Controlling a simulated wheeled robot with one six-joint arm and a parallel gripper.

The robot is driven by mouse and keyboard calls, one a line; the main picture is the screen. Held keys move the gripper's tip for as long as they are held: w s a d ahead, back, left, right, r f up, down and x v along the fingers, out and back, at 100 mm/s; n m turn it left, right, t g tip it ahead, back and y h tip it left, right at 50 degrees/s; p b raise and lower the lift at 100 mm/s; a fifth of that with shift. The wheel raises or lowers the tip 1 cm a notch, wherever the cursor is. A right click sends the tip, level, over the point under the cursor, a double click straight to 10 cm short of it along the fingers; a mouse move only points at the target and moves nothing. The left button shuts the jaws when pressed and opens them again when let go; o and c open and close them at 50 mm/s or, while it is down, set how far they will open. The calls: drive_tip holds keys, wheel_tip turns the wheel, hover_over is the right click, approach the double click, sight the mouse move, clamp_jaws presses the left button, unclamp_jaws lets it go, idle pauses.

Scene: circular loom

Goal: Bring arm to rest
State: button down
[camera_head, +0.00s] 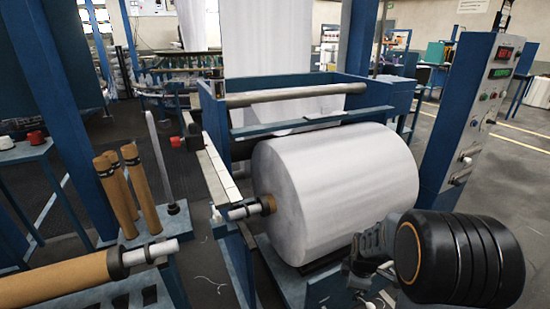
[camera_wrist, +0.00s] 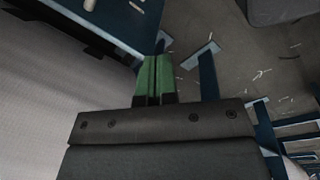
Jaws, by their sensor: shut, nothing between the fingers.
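My gripper (camera_wrist: 153,80) shows in the wrist view with its two green fingers pressed together. Nothing is held between them. In the head view my dark arm with its black round joint is at the lower right, in front of the large white roll, and the fingertips cannot be made out there. The white roll (camera_head: 335,185) sits in the blue loom frame. Its pale surface also fills the left of the wrist view (camera_wrist: 60,110), beside my gripper. I cannot tell how close the fingers are to it.
A control panel (camera_head: 485,95) on a blue post stands right of the roll. Brown tubes (camera_head: 130,190) stand upright at the left, and another brown tube (camera_head: 60,280) lies at the lower left. Open floor (camera_head: 500,180) shows at the right. White scraps litter the floor in the wrist view (camera_wrist: 260,75).

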drive_tip(key=s+a+r+m+p, duration=0.2)
drive_tip(key=s+r+m+p, duration=0.2)
drive_tip(key=r, duration=0.8)
drive_tip(key=s+a+r+m+t+p, duration=0.1)
drive_tip(key=s+a+r+m+p, duration=0.2)
drive_tip(key=r, duration=0.8)
drive_tip(key=s+a+r+m+t+p, duration=0.1)
drive_tip(key=s+r+m+p, duration=0.4)
drive_tip(key=r, duration=0.7)
drive_tip(key=shift+s+a+r+m+p, duration=0.35)
drive_tip(key=shift+a+m+p, duration=0.35)
drive_tip(key=shift+m+p, duration=1)
drive_tip(key=shift+n+p, duration=0.4)
